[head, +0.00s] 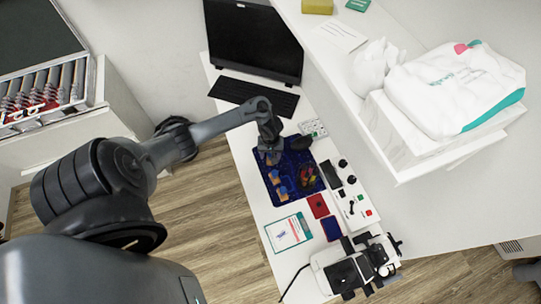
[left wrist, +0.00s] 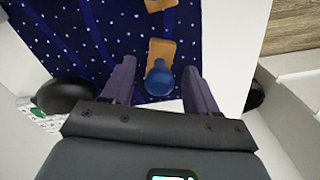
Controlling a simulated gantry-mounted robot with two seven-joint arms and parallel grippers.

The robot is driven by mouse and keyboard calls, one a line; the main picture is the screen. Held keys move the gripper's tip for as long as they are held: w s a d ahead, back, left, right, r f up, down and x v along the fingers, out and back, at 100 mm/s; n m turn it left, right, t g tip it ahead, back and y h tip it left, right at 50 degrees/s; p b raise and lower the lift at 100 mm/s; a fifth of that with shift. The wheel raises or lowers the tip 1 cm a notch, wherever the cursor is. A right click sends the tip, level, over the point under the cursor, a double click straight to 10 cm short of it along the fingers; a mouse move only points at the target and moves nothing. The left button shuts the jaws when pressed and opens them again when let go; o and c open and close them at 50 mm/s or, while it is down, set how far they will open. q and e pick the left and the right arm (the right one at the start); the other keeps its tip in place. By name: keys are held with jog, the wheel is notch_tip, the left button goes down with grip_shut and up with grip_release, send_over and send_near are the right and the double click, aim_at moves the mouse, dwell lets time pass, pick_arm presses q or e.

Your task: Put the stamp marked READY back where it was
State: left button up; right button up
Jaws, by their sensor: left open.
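A stamp with a round blue knob (left wrist: 158,82) on a wooden-looking block (left wrist: 161,50) is on the dark blue dotted cloth (left wrist: 95,40) in the left wrist view. My left gripper (left wrist: 160,68) is open, with one finger on each side of the knob; I cannot tell whether they touch it. Another wooden-looking block (left wrist: 160,4) shows at the top edge. No READY marking is legible. My right gripper is not in view.
A white control box (head: 352,205), red pad (head: 318,205), blue pad (head: 331,229), printed sheet (head: 288,232) and microscope (head: 352,268) crowd the near side. A shelf (head: 405,172) overhangs at right.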

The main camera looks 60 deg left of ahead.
pick_arm(q)
notch_tip(320, 180, up, 8)
jog(key=p, duration=0.3)
jog(key=shift+f, duration=0.1)
jog(key=shift+r+p, duration=0.35)
jog(key=shift+r, duration=0.05)
jog(key=shift+d+r, duration=0.15)
jog(key=d+m+t, duration=0.4)
jog(key=d+m, duration=0.4)
jog(key=d, duration=0.8)
jog(key=s+d+r+m, duration=0.3)
jog(key=s+d+r, duration=0.1)
jog(key=s+r, duration=0.2)
jog(key=s+d+r+m, duration=0.3)
jog(key=s+d+r, duration=0.1)
jog(key=r, duration=0.4)
jog(key=shift+s+r, duration=0.15)
jog(key=shift+s, duration=0.7)
jog(key=shift+r, duration=0.1)
